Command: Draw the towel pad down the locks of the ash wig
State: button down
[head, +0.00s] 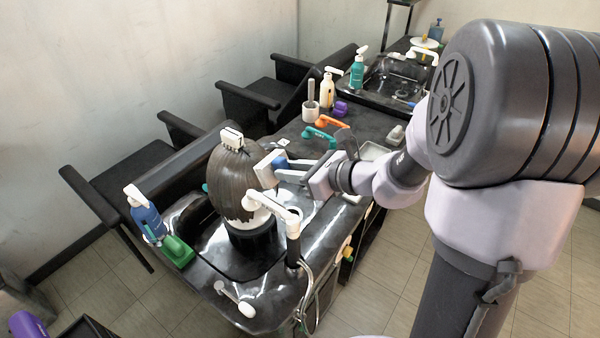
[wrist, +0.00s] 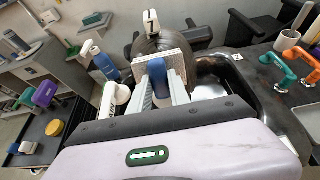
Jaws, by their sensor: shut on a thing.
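The ash wig (head: 226,185), dark grey-brown with straight locks, sits upright on a head stand over the black basin. A white box-shaped piece (head: 231,137) sits on its crown; in the wrist view this piece bears a dark mark (wrist: 151,22). My gripper (head: 283,172) is right of the wig, shut on the blue grip (wrist: 158,78) of the towel pad (wrist: 172,62). The pad's pale, ribbed slab faces the wig (wrist: 158,43) and hides much of it in the wrist view. I cannot tell whether pad and wig touch.
A white tap (head: 272,204) rises just in front of the wig. A blue bottle (head: 145,213) and a green item (head: 179,251) stand on the left rim. Orange (head: 327,122) and teal (head: 318,137) tools lie behind my gripper. A white hand shower (head: 238,303) lies at the front.

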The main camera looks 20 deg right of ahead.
jog(key=shift+x, duration=1.25)
jog(key=shift+b, duration=0.3)
jog(key=shift+b+x, duration=0.4)
jog(key=shift+x, duration=0.55)
jog(key=shift+s+d+f+b, duration=0.2)
jog(key=shift+s+f+b, duration=0.05)
jog(key=shift+f+b, duration=0.35)
jog(key=shift+s+d+f+b, duration=0.2)
jog(key=shift+f+b, duration=0.35)
jog(key=shift+b, duration=0.05)
jog(key=f+b, duration=0.3)
jog(key=shift+s+d+f, duration=0.15)
jog(key=shift+s+d, duration=0.1)
jog(key=shift+s, duration=0.1)
